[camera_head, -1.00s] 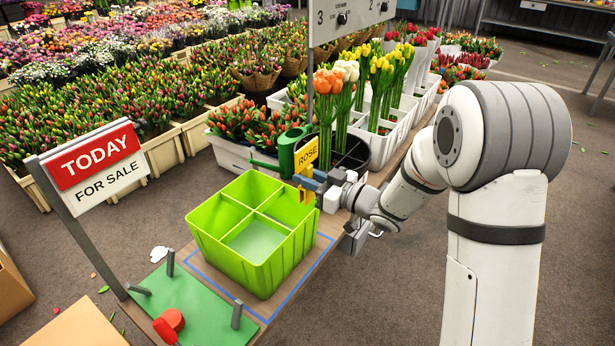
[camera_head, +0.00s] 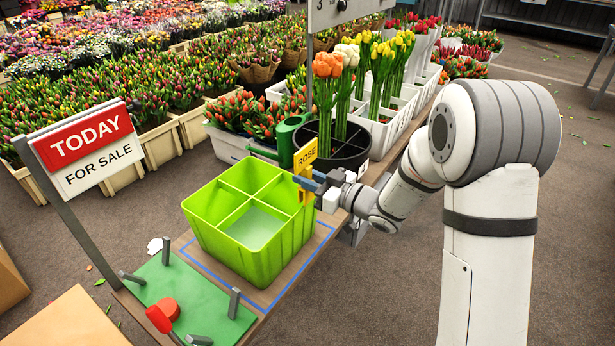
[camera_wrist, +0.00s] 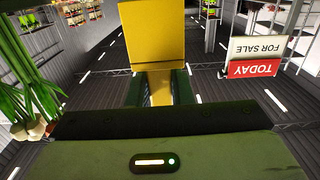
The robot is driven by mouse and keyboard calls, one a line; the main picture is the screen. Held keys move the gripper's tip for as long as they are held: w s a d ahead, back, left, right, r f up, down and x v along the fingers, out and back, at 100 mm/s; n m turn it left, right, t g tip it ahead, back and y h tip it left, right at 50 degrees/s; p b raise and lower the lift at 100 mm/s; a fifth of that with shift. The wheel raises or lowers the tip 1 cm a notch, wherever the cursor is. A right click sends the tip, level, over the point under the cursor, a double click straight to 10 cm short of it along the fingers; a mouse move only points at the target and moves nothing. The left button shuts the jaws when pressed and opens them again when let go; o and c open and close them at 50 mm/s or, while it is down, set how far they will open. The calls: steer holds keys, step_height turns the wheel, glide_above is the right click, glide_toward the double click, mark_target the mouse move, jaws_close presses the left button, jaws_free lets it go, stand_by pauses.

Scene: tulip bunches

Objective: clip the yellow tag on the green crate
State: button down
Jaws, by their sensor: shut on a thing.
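The green crate (camera_head: 262,262) stands upright on the bench, open at the top and divided into compartments, which look empty. My gripper (camera_head: 309,184) is at the crate's far right corner, shut on the yellow tag (camera_head: 305,157), which reads ROSE. The tag is upright, and its yellow lower part shows by the crate's rim. I cannot tell whether it touches or straddles the rim. In the wrist view the tag (camera_wrist: 155,35) sits between my two dark fingers (camera_wrist: 159,88); the crate does not show there.
A black pot (camera_head: 345,155) of tulips and a green watering can (camera_head: 288,140) stand just behind the crate. A green board (camera_head: 185,297) with grey posts and a red object lies in front. A blue outline (camera_head: 285,297) surrounds the crate. A sale sign (camera_head: 90,150) stands left.

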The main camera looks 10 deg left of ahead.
steer(key=shift+f+b, duration=1.65)
steer(key=shift+f, duration=0.7)
steer(key=c, duration=1.2)
jaws_free()
steer(key=p, duration=0.2)
glide_toward(310, 194)
steer(key=x, duration=0.3)
